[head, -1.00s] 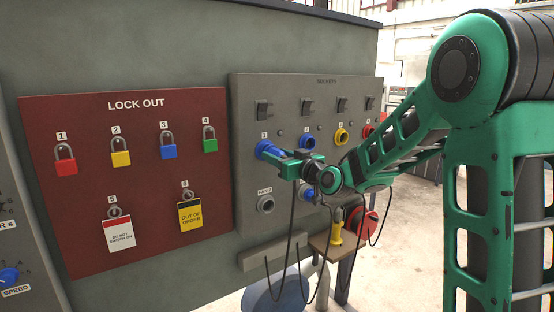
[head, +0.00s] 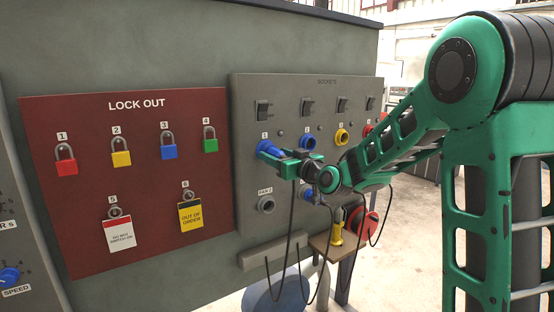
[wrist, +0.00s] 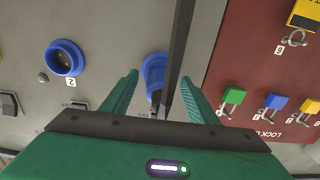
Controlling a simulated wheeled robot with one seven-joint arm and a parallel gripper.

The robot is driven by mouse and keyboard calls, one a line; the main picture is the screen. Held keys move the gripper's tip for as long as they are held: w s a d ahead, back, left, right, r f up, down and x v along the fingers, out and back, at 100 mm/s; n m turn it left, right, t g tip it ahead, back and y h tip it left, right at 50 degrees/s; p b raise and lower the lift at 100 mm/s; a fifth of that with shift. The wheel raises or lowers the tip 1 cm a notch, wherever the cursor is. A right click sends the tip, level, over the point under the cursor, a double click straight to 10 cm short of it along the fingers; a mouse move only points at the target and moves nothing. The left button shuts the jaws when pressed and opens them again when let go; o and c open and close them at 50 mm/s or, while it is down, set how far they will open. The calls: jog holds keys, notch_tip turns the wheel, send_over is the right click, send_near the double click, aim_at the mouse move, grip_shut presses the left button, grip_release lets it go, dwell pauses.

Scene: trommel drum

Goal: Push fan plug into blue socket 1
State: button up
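Blue socket 1 (head: 264,147) is at the upper left of the grey sockets panel; a blue round part there also shows in the wrist view (wrist: 154,68). My gripper (head: 281,155) is right in front of it, pointing at the panel. In the wrist view its two green fingers (wrist: 159,80) stand apart on either side of the blue part, with gaps at the tips. The cable hangs down below my gripper. Whether the plug is seated in the socket is hard to see.
A second blue socket (wrist: 65,57) and a yellow socket (head: 342,136) are beside it. A grey socket (head: 266,204) is below, with switches (head: 264,110) above. Cables hang near a wooden shelf (head: 326,246). The red lockout board (head: 140,180) with padlocks is to the left.

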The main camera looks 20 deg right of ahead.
jog(key=shift+o, duration=0.4)
jog(key=shift+s, duration=0.1)
jog(key=shift+s+d, duration=0.15)
jog(key=shift+s, duration=0.05)
jog(key=v, duration=1)
jog(key=shift+s+f, duration=0.1)
